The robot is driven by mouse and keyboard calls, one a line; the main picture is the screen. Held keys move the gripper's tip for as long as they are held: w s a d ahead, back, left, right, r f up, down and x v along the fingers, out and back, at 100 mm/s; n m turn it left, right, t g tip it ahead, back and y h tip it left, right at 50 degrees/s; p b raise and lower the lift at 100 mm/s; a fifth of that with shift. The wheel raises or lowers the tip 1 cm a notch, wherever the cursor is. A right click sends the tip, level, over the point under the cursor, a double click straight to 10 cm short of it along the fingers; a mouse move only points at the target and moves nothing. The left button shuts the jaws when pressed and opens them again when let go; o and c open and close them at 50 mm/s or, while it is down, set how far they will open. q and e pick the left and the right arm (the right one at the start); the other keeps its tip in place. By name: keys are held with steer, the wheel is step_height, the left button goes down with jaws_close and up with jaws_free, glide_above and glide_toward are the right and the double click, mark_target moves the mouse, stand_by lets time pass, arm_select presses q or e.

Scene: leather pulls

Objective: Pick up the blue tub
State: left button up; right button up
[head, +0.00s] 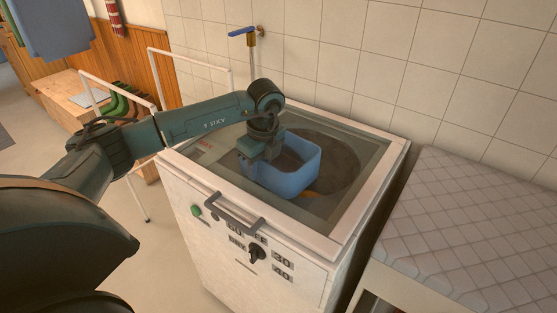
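The blue tub (296,182) stands upright on the glass-like top of a white machine, open side up. My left arm reaches in from the left, and my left gripper (258,158) points down at the tub's left rim. The gripper body overlaps the tub's near left corner in the picture. Its fingertips are not clear, so I cannot tell whether they are closed on the tub wall. My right gripper is not in view.
The white machine (185,192) has a raised pale rim, a front handle (234,212) and a dark knob (257,252). A blue-handled tap (243,32) rises behind it. A quilted grey surface (470,225) lies right. A wooden bench (62,97) stands at left.

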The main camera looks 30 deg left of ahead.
arm_select(q)
jaws_close()
stand_by(0.6)
